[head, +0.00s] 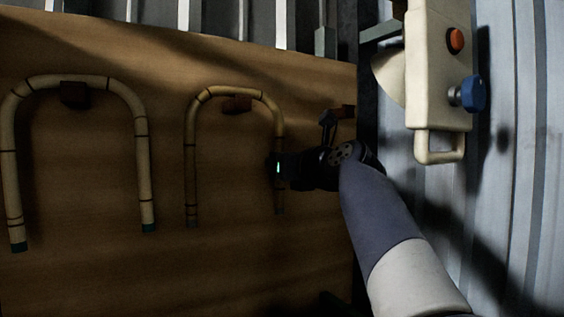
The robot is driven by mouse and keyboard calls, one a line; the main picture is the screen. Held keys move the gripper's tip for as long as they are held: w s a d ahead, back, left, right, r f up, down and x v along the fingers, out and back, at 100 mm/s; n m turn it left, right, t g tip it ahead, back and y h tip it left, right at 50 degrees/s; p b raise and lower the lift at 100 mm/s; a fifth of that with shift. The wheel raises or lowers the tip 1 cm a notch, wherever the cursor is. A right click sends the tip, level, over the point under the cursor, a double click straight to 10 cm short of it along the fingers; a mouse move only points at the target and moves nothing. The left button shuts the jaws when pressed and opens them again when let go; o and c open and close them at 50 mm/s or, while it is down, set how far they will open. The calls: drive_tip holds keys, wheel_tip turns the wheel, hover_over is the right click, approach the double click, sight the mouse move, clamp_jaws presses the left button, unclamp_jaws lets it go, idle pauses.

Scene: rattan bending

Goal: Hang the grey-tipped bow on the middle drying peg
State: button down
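The smaller pale rattan bow (211,92), with dark grey-looking tips, is at the middle drying peg (238,103) on the brown wooden board. Its arch runs over the top of the peg and both legs point down. Whether the arch touches the peg is hard to tell. My gripper (277,167) reaches in from the right and is at the bow's right leg, covering part of it. The fingers are dark and small, so whether they are closed around the leg is unclear.
A larger bow with teal tips (92,81) hangs on the left peg (74,95). A cream box (436,66) with an orange button and blue knob stands at upper right. Grey posts (325,40) rise behind the board.

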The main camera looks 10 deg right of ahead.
idle(0.3)
drive_tip(key=c, duration=1.3)
unclamp_jaws()
drive_tip(key=shift+o, duration=0.2)
drive_tip(key=b+v, duration=0.3)
drive_tip(key=v, duration=0.7)
drive_tip(key=shift+s+d, duration=0.2)
drive_tip(key=shift+s, duration=0.15)
drive_tip(key=b+v, duration=0.1)
drive_tip(key=v, duration=0.8)
